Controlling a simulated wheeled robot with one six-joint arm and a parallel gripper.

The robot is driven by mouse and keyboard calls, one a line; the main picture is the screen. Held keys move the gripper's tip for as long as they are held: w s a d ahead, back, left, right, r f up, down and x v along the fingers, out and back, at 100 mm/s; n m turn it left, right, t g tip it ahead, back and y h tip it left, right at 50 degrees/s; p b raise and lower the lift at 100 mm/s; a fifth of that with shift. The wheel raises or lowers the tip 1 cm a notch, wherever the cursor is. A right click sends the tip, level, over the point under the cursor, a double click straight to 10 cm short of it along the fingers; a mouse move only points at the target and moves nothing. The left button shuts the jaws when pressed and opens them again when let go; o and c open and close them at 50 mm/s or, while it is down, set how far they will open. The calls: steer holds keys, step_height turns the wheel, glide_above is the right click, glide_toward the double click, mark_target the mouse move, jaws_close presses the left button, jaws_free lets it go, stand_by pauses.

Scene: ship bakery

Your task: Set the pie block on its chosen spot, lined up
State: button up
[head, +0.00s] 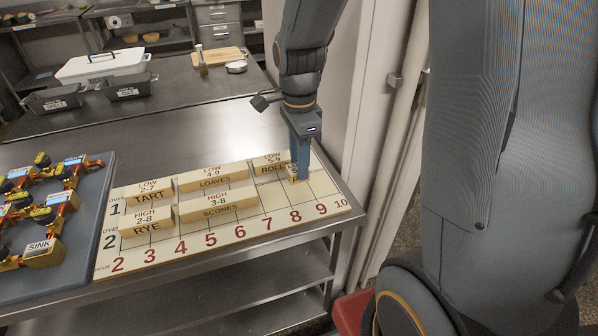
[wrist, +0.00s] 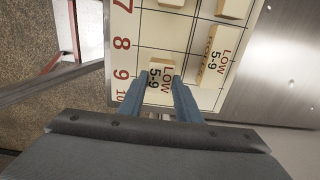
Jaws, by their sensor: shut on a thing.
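My gripper (head: 300,172) is shut on a small pale wooden block over the right part of the planning board (head: 200,255). In the wrist view, the held block (wrist: 162,78) reads "LOW 5-9" and sits between the two blue fingers (wrist: 158,92). Its name is hidden, so I cannot read that it is the pie block.
The tart block (head: 148,194) and loaves block (head: 213,180) lie in row 1. The rye block (head: 147,225) and scones block (head: 217,208) lie in row 2. A grey tray (head: 75,245) with brass valve pieces stands left. The counter behind is mostly clear.

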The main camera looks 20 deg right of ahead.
steer(key=shift+f, duration=1.85)
steer(key=shift+f, duration=0.1)
steer(key=o, duration=1)
